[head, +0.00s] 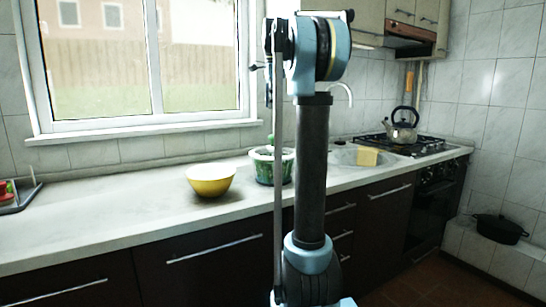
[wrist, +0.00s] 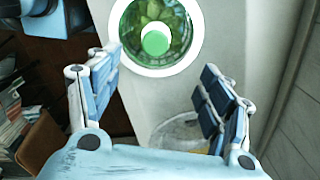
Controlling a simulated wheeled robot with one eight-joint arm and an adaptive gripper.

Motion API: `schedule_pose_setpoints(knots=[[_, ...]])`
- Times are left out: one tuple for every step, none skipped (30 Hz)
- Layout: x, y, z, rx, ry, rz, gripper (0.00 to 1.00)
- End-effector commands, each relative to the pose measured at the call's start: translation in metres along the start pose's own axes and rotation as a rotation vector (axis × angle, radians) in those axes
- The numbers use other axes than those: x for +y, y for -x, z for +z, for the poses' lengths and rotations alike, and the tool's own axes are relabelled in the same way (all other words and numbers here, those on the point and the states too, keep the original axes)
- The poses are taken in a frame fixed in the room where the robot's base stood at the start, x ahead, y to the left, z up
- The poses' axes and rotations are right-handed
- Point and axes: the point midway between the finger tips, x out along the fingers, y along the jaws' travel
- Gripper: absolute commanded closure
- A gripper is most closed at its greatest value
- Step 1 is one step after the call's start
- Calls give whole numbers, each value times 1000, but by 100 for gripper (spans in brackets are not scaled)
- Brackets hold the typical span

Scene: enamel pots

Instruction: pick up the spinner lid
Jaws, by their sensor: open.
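The salad spinner (head: 264,172) stands on the counter, partly hidden behind my arm in the head view. Its lid (head: 262,154) has a white rim and a green knob on top. In the wrist view the lid (wrist: 196,22) is seen from above, with a clear centre showing green leaves and a round green knob (wrist: 155,43). My gripper (wrist: 159,61) is open and empty. Its blue fingers are spread on either side, their tips near the lower edge of the lid in that picture. I cannot tell the height gap. The head view does not clearly show my gripper.
A yellow bowl (head: 210,182) stands left of the spinner on the counter (head: 120,213). To the right are a sink with a yellow block (head: 367,157), and a kettle (head: 402,131) on the stove. A tray (head: 22,200) lies far left. The counter left of the bowl is clear.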

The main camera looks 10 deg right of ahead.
Motion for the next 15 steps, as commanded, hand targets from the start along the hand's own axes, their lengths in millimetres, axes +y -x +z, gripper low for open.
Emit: schedule_pose_setpoints(knots=[[-1, -3, 0, 0, -3, 0, 27], [-1, -6, 0, 0, -3, 0, 27], [-1, -12, 0, 0, -3, 0, 27], [0, -16, 0, 0, -3, 0, 27], [0, -21, 0, 0, -2, 0, 27], [0, -28, 0, 0, -2, 0, 27], [0, -33, 0, 0, -2, 0, 27], [0, -39, 0, 0, -2, 0, 27], [0, -45, 0, 0, -2, 0, 27], [0, -51, 0, 0, -2, 0, 27], [0, -56, 0, 0, -1, 0, 27], [0, -63, 0, 0, -1, 0, 27], [0, -68, 0, 0, -1, 0, 27], [0, -73, 0, 0, -1, 0, 27], [0, -80, 0, 0, -1, 0, 27]])
